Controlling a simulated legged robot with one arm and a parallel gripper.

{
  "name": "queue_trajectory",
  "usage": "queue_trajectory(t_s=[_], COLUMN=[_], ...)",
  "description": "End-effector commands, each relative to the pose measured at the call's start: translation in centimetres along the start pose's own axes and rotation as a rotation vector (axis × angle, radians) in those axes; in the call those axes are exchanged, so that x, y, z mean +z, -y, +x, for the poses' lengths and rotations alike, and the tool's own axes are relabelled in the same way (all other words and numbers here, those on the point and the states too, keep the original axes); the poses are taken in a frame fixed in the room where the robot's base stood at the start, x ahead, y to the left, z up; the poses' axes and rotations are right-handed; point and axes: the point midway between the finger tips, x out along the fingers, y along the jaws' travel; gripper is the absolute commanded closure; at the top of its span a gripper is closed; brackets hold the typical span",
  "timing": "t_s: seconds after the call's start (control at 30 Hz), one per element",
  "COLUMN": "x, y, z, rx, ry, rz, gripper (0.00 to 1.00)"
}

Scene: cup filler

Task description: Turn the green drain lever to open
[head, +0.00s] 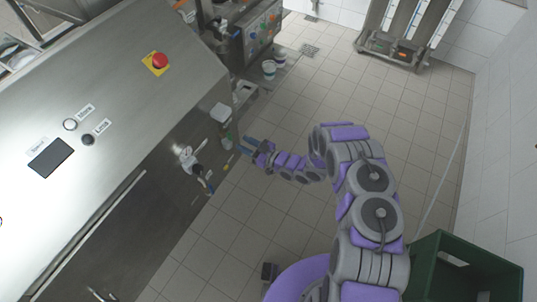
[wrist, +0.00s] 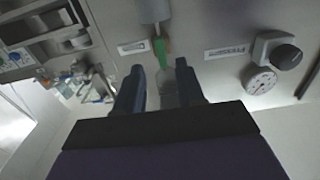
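In the head view I cannot clearly make the lever out. My gripper (wrist: 160,68) is open, with its two dark blue fingers apart and the lever's end near the gap between the fingertips. Whether a finger touches the lever I cannot tell. A pale, translucent shape (wrist: 166,88) shows between the fingers. In the head view my gripper (head: 248,143) is close to the machine's front panel.
A dark knob (wrist: 288,57) and a round gauge (wrist: 262,81) are right of the lever. The steel machine (head: 130,90) bears a red emergency button (head: 160,61). A valve (head: 190,160) sticks out of its front. A green crate (head: 465,268) stands at lower right. Tiled floor is clear between.

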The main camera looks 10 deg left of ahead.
Motion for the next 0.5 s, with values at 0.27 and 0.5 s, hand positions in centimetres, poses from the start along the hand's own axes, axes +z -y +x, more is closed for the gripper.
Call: queue_trajectory(t_s=[0.27,0.5], x=[0.0,0.1], y=[-0.1,-0.1], z=[-6.3,-10.2], rx=[0.004,0.003], ry=[0.000,0.001], rz=[0.004,0.003], gripper=[0.62,0.62])
